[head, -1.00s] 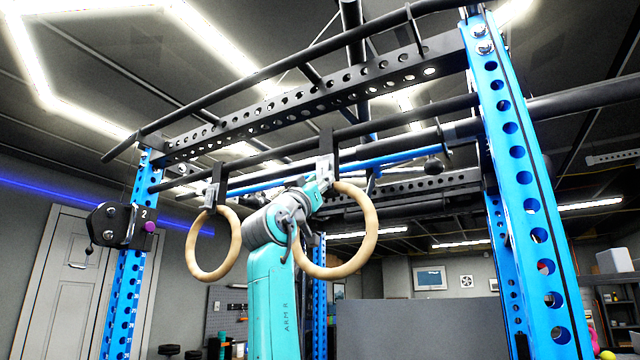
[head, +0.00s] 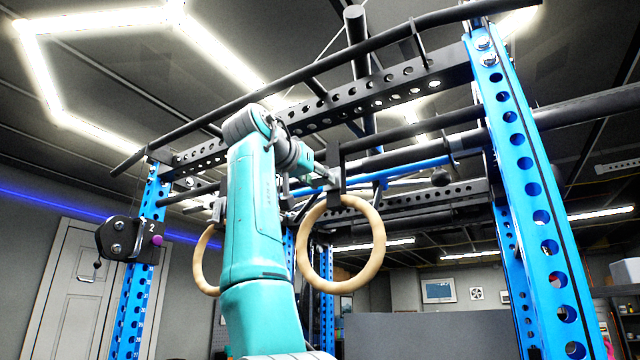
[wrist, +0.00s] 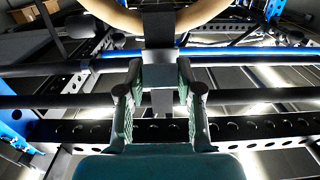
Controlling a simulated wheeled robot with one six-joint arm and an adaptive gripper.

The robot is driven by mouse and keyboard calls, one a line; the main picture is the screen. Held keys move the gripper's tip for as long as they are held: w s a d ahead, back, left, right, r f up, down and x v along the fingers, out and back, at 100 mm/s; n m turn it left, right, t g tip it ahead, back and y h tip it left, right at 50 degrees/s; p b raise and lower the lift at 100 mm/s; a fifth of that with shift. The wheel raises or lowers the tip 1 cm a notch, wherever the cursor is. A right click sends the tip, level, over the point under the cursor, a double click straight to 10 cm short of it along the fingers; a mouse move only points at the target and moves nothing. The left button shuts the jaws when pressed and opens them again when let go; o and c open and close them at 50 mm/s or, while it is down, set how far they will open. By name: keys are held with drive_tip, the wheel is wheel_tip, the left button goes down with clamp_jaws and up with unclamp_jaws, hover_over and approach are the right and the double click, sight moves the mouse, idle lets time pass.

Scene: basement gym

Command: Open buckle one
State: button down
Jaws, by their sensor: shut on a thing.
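Two wooden rings hang on black straps from the rack's bar. The right ring (head: 341,287) hangs clear, and its upper part also shows in the wrist view (wrist: 112,12). Its black strap (wrist: 158,30) runs down the middle of the wrist view to a grey metal buckle (wrist: 160,73). My gripper (head: 326,180) is at this buckle, with one finger on each side of it, shut on it. The left ring (head: 199,262) is partly hidden behind my arm, and its buckle (head: 217,208) shows beside the arm. I cannot read a number on either buckle.
Blue rack uprights stand at right (head: 530,200) and left (head: 137,290). Black bars and a perforated beam (head: 400,92) cross above and behind my arm. A black pulley box (head: 125,240) with a purple knob sits on the left upright.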

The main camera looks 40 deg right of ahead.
drive_tip(key=shift+a+r+y, duration=0.15)
drive_tip(key=shift+r+y, duration=0.1)
drive_tip(key=shift+y, duration=0.35)
drive_tip(key=c, duration=0.8)
unclamp_jaws()
drive_tip(key=shift+o, duration=0.2)
drive_tip(key=v, duration=1.2)
drive_tip(key=shift+w, duration=0.15)
drive_tip(key=shift+w, duration=0.1)
